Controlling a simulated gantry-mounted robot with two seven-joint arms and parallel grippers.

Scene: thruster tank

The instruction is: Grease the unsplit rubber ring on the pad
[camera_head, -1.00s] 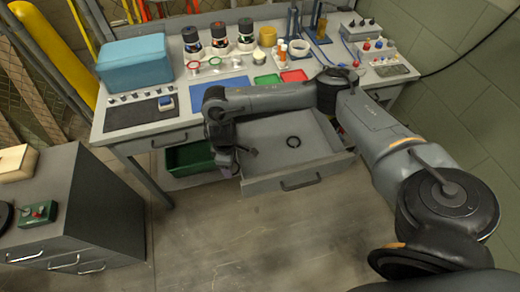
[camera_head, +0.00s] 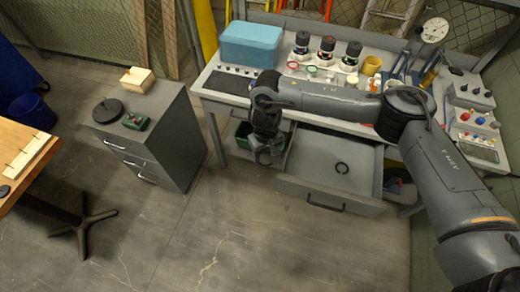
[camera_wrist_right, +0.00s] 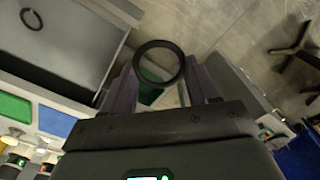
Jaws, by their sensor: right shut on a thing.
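My right gripper (camera_head: 266,156) hangs in front of the bench, to the left of the open drawer (camera_head: 328,196). In the right wrist view its fingers are shut on a black rubber ring (camera_wrist_right: 158,43), held clear of any surface. The held ring looks whole on the side that shows; the part at the fingers is harder to see. A second dark ring (camera_head: 342,163) lies in the drawer, and it also shows in the right wrist view (camera_wrist_right: 22,17). A blue pad (camera_wrist_right: 55,122) lies on the bench; my right arm mostly hides it in the head view. My left gripper is out of view.
A blue box (camera_head: 250,45), several jars and a yellow cup (camera_head: 372,65) stand along the bench. A green bin (camera_head: 243,134) sits below it. A grey cabinet (camera_head: 150,140) stands to the left, with a wooden table (camera_head: 22,150) beyond. The floor between is open.

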